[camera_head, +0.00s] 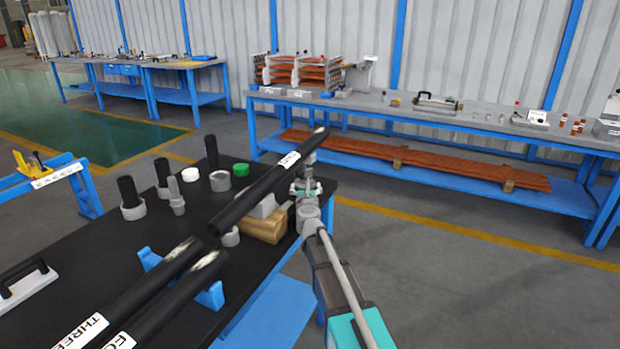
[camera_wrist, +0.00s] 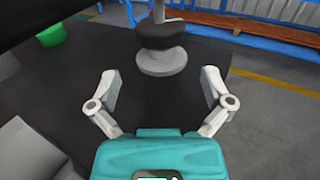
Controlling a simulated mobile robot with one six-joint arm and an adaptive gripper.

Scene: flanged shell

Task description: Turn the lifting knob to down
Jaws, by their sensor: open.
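A round grey base with a black knob-like part and a thin post above it (camera_wrist: 161,45) stands on the black table top in the wrist view, straight ahead of my gripper. It looks like the lifting knob, but no up or down marking is readable. My gripper (camera_wrist: 160,80) is open, with its two fingers spread and nothing between them. The knob base lies just beyond the fingertips, apart from them. In the head view my gripper (camera_head: 306,187) is at the right edge of the black table, beside a long black tube (camera_head: 262,186). The tube hides part of that area.
A wooden block with a grey piece (camera_head: 265,225) sits left of my gripper under the tube. Labelled black tubes (camera_head: 165,290) lie at the front left. A green cap (camera_head: 241,169) and several grey fittings stand behind. Floor to the right is open.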

